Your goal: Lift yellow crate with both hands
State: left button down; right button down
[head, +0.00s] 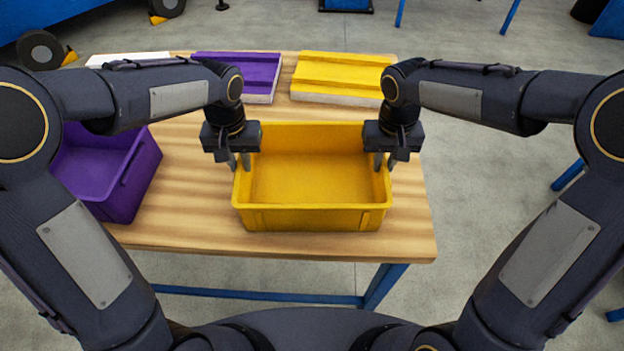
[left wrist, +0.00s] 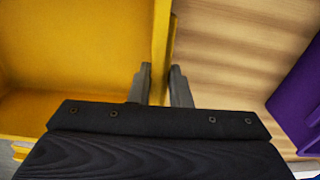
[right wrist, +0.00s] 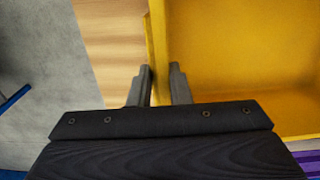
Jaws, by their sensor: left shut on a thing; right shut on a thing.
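The yellow crate (head: 312,218) is empty and upright at the front right part of the wooden table. My left gripper (head: 239,162) is shut on the crate's left wall, one finger inside and one outside. That wall shows between its fingers in the left wrist view (left wrist: 160,50). My right gripper (head: 385,161) is shut on the crate's right wall in the same way, and the wall shows between its fingers in the right wrist view (right wrist: 156,45). I cannot tell whether the crate's bottom touches the table.
A purple crate (head: 125,180) stands left of the yellow one, partly behind my left arm. Purple (head: 235,70) and yellow (head: 340,72) panels lie along the table's back edge. The wooden table (head: 185,200) is bare between the crates. Its right edge is close to the yellow crate.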

pick_arm(q)
jog(key=shift+r, duration=0.1)
pick_arm(e)
jog(key=shift+r, duration=0.1)
